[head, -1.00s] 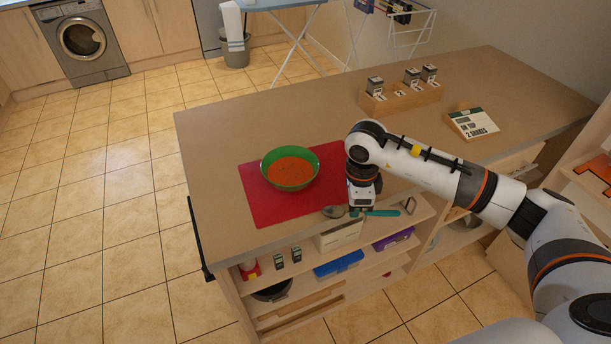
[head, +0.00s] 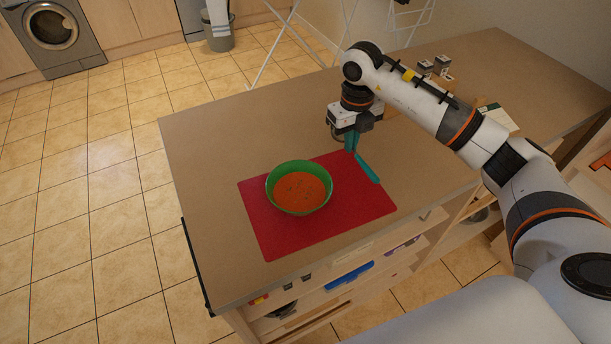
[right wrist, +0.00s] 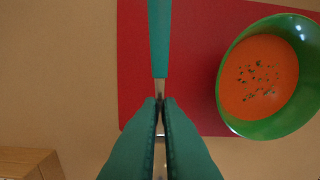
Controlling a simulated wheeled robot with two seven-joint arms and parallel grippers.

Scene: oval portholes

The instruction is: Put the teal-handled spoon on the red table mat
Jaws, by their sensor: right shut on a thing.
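The teal-handled spoon (head: 368,168) is held in my right gripper (head: 350,141) near the far right corner of the red table mat (head: 292,238). In the right wrist view the green fingers (right wrist: 160,106) are shut on the spoon's metal neck, with the teal handle (right wrist: 159,38) pointing up the picture across the red mat (right wrist: 190,70). The fingers hide most of the spoon's bowl end. I cannot tell the spoon's height above the mat. My left gripper is not in view.
A green bowl (head: 271,188) of orange soup stands on the mat, left of the spoon in the head view. The mat's right and near parts are bare. The brown worktop (head: 215,150) is clear left of the mat. Small grey-topped containers (head: 442,68) stand at the back right.

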